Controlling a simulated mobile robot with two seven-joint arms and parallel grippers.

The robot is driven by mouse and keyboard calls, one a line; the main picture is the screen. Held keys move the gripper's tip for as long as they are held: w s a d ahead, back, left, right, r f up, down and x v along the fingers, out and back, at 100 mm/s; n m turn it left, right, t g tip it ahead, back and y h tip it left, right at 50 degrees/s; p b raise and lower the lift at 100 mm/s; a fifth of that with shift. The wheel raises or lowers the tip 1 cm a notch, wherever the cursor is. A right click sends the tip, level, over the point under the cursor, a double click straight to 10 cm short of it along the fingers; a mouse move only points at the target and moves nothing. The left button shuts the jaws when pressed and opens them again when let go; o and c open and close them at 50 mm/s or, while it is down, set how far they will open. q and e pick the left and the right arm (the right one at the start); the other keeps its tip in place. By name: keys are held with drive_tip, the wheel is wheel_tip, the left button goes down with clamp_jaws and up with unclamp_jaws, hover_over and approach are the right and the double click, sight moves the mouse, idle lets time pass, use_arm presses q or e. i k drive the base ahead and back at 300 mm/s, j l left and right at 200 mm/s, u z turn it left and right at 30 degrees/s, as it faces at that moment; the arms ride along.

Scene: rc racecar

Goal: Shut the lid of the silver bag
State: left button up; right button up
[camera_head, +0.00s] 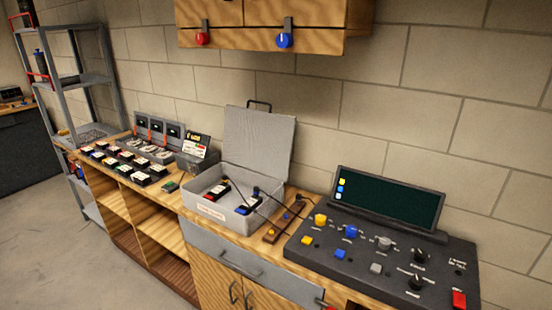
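The silver bag (218,217) is a grey box-shaped case on the wooden counter, in the middle of the head view. Its lid (258,142) stands open, raised upright at the back near the wall, with a dark handle (260,103) on its top edge. Inside the case lie a black and red item (217,190) and a black and blue item (247,203). Dark thin cables or rods run from the case to the right. Neither of my grippers shows in this view.
A control console (375,268) with knobs and a dark screen (389,197) stands right of the case. Several battery-like packs (125,165) and chargers (160,130) sit to the left. A wooden cabinet (270,38) hangs above. Grey shelves (80,80) stand far left, beside open floor (45,240).

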sight(259, 141)
drive_tip(key=i+j, duration=0.5)
drive_tip(key=j, duration=1.1)
drive_tip(key=i+z, duration=0.05)
